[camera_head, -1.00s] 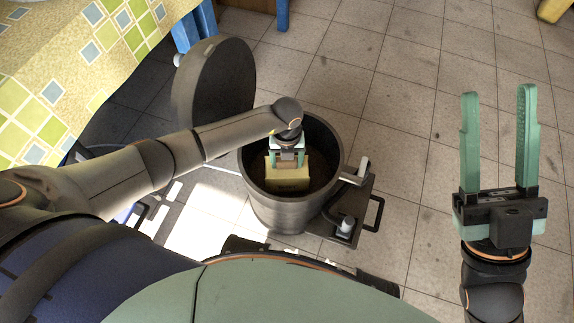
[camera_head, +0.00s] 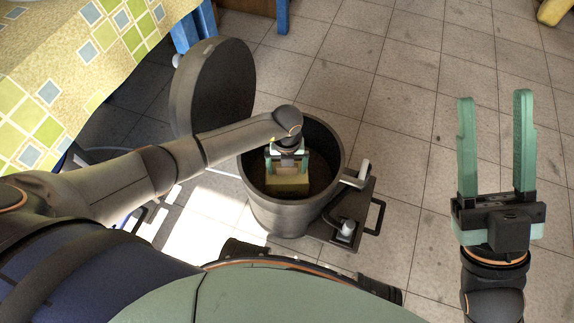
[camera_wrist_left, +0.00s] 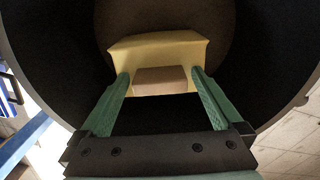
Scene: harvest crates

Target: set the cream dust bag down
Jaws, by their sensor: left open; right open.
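The cream dust bag (camera_head: 288,186) is down inside a dark round bin (camera_head: 281,217), below my left gripper. It also shows in the left wrist view (camera_wrist_left: 158,50), with a brownish block-like part (camera_wrist_left: 160,81) on its near side. My left gripper (camera_head: 287,160) points down into the bin and is open. In the left wrist view its green fingers (camera_wrist_left: 160,88) stand apart on either side of the brownish part. I cannot tell whether they touch it. The bag's underside is hidden. My right gripper (camera_head: 493,142) is open and empty over the floor at the right.
The bin's round lid (camera_head: 213,92) stands open behind it at the left. A pedal and handle fitting (camera_head: 358,208) sticks out at the bin's right. A table with a checked cloth (camera_head: 70,60) is at upper left. Tiled floor (camera_head: 410,110) is clear right of the bin.

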